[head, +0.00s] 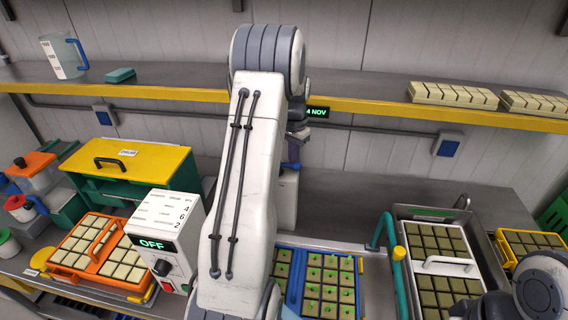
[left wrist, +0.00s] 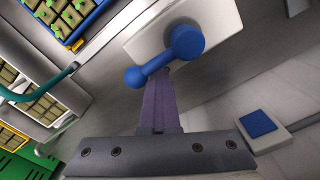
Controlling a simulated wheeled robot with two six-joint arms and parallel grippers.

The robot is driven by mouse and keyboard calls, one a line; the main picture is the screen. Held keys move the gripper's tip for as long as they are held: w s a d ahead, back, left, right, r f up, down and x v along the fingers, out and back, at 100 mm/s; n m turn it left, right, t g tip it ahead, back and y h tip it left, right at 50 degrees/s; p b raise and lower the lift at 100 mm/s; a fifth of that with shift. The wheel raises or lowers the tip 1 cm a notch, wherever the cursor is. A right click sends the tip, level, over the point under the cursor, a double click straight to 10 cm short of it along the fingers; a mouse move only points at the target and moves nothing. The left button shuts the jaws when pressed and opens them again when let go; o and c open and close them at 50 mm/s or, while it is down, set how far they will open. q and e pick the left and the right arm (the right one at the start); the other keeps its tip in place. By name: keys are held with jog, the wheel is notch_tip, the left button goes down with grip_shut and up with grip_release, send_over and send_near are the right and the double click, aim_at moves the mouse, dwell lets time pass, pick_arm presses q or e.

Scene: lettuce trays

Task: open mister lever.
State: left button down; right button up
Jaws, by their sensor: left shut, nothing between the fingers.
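The mister lever is a blue handle (left wrist: 160,68) with a large round hub and a smaller round knob, mounted on a white box (left wrist: 224,22). In the left wrist view it slants from upper right to lower left. In the head view a bit of the blue lever (head: 291,166) and the white box (head: 287,200) show beside my left arm. My left gripper (left wrist: 163,76) is shut and empty, its fingertips right at the lever's bar; I cannot tell if they touch. In the head view my arm mostly hides it. Only part of my right arm shows at the lower right.
A blue tray of seedling plugs (head: 295,285) lies below the lever. A teal pipe (head: 376,232) and a sink (head: 485,240) with a plug tray stand to the right. A control box reading OFF (head: 160,235) stands left. A yellow-edged shelf (head: 380,106) runs above.

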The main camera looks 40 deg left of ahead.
aim_at(290, 179)
pick_arm(q)
jog(key=shift+s+d+f, duration=0.15)
jog(key=shift+s+d, duration=0.65)
jog(key=shift+s, duration=0.05)
jog(key=shift+s+d+b, duration=0.25)
jog(key=shift+s+b, duration=0.05)
jog(key=shift+s, duration=0.25)
jog(key=shift+s+d+b, duration=0.2)
jog(key=shift+s+b, duration=0.05)
jog(key=shift+s, duration=0.25)
jog(key=shift+f, duration=0.1)
jog(key=shift+s, duration=0.2)
jog(key=shift+s+a, duration=0.1)
jog(key=shift+s, duration=0.9)
jog(key=shift+s+a, duration=0.1)
